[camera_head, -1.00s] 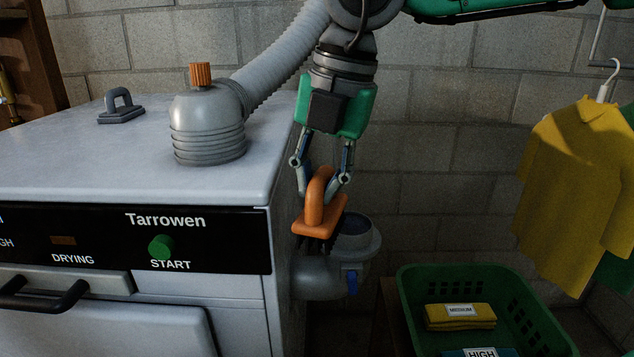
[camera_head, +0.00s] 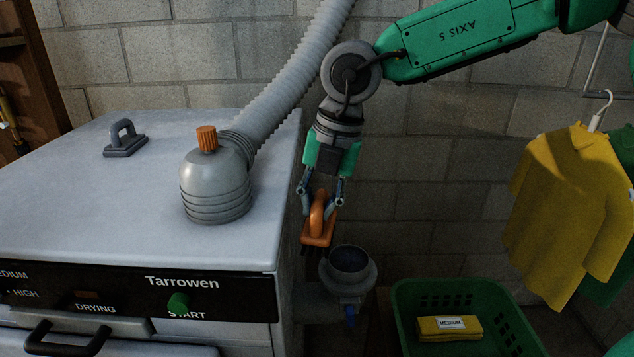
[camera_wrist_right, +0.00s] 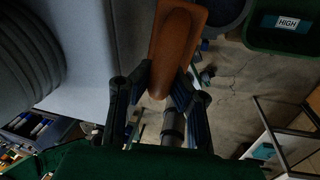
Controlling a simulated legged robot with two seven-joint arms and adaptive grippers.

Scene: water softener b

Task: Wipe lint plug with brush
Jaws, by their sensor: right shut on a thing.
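My right gripper (camera_head: 321,198) is shut on the orange handle of the brush (camera_head: 319,233), with dark bristles pointing down. The brush is tilted slightly and hangs just above and left of the lint plug (camera_head: 350,259), apart from it in the head view. The plug looks like a dark round surface in the open grey pipe mouth (camera_head: 346,279) at the dryer's right side. In the right wrist view the orange brush (camera_wrist_right: 176,50) lies between the fingers (camera_wrist_right: 160,105). My left gripper is not in view.
The white dryer (camera_head: 90,215) fills the left, with a grey domed duct (camera_head: 215,187) with orange cap and a grey handled block (camera_head: 125,141) on top. A green basket (camera_head: 510,318) with folded yellow cloth (camera_head: 449,329) stands lower right.

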